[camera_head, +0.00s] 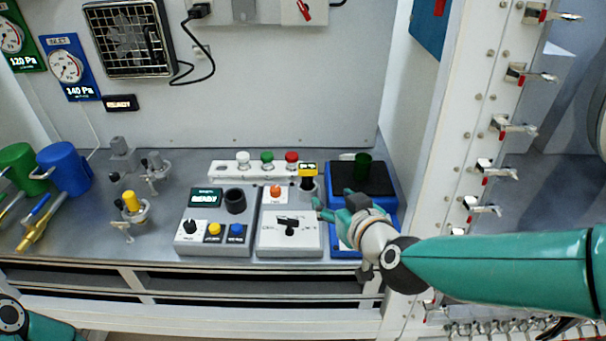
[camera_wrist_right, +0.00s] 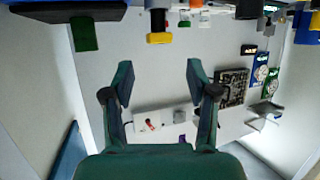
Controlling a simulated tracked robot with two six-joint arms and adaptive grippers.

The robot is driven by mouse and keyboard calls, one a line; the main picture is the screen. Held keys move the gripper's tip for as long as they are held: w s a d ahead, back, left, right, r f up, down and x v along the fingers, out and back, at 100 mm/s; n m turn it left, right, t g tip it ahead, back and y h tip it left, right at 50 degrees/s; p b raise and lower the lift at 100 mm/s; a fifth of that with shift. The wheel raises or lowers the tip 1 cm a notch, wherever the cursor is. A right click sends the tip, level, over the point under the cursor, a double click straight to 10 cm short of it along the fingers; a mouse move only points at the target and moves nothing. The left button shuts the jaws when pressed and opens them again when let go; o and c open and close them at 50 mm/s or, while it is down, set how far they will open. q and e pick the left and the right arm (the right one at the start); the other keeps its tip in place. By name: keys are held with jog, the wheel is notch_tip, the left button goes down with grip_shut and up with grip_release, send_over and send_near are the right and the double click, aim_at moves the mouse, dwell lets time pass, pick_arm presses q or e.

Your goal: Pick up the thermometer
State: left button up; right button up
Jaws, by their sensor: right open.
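A small yellow-and-black device with a display (camera_head: 308,170) stands upright at the back right of the grey control boxes; it looks like the thermometer, but I cannot read it. It also shows upside down at the top of the right wrist view (camera_wrist_right: 160,37). My right gripper (camera_head: 332,199) is open and empty, in front of the device and slightly to its right, apart from it. In the right wrist view its two fingers (camera_wrist_right: 160,74) are spread wide with nothing between them. Of my left arm only a link shows at the lower left; its gripper is out of view.
A blue-and-black stand (camera_head: 378,181) with a dark green cylinder (camera_head: 363,166) is right of the device. A white strip (camera_head: 222,170) with coloured knobs lies behind. A white post (camera_head: 445,130) rises at right.

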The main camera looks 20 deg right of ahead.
send_near(309, 181)
jog(key=x, duration=0.4)
jog(key=shift+w+a, duration=0.2)
jog(key=shift+w, duration=0.25)
jog(key=shift+d+f+p+x, duration=0.15)
jog(key=shift+p+x, duration=0.25)
jog(key=shift+x, duration=0.95)
jog(key=shift+d+f+p+x, duration=0.15)
jog(key=shift+p+x, duration=0.25)
jog(key=shift+x, duration=0.95)
jog(key=shift+s+r, duration=0.1)
jog(key=shift+s, duration=0.05)
grip_shut()
